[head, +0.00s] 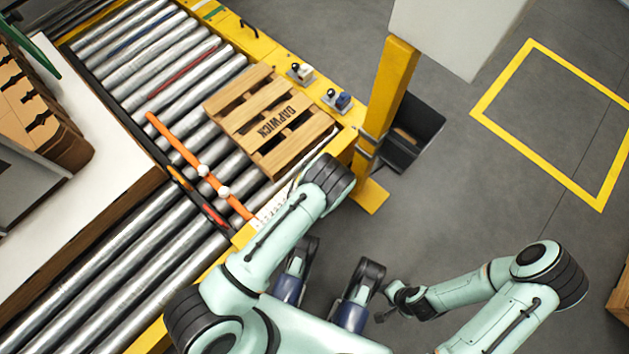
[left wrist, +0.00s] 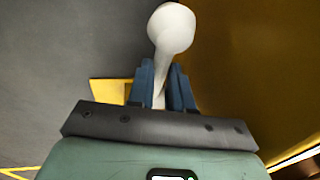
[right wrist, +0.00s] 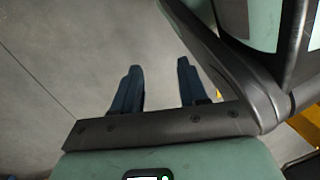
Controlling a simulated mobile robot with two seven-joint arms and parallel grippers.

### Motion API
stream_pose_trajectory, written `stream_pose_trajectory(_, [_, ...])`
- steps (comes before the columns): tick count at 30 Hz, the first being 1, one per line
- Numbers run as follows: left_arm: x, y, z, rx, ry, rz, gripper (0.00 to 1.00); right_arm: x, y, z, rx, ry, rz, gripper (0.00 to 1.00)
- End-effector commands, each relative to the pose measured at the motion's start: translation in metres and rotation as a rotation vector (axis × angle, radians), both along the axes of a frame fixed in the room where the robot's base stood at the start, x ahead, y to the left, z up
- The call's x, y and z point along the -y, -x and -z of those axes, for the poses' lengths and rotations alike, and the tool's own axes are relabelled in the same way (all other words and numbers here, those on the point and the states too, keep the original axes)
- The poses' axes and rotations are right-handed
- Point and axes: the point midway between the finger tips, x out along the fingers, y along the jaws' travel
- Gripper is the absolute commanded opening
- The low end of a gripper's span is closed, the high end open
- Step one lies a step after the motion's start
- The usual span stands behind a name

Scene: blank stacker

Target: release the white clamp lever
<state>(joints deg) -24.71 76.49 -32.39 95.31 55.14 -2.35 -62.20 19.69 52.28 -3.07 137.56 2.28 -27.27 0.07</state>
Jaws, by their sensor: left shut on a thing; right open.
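The white clamp lever (left wrist: 172,28) shows in the left wrist view as a pale stem with a rounded knob. My left gripper (left wrist: 161,68) is shut on the stem, and the knob sticks out beyond the blue fingertips. A brown-yellow surface lies close to the right of the lever. In the head view my own left arm hides this gripper and the lever. My right gripper (right wrist: 158,66) is open and empty over grey floor in the right wrist view.
A wooden pallet (head: 262,118) lies on the roller conveyor (head: 150,62). An orange bar (head: 178,143) with white knobs crosses the rollers. A yellow post (head: 391,86) and black bin (head: 413,140) stand right of the conveyor. Floor inside the yellow outline (head: 565,115) is clear.

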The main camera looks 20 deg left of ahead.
Motion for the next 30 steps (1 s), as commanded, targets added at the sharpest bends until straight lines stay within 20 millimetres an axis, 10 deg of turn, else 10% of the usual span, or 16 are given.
stream_pose_trajectory(9, [0.003,-0.009,-0.011,-0.131,-0.051,0.006,0.00,0.004,0.034,0.019,-0.113,-0.008,0.011,0.43])
stream_pose_trajectory(30, [0.005,-0.016,-0.020,-0.263,-0.095,0.002,0.00,0.005,0.041,0.021,-0.133,-0.010,0.012,0.43])
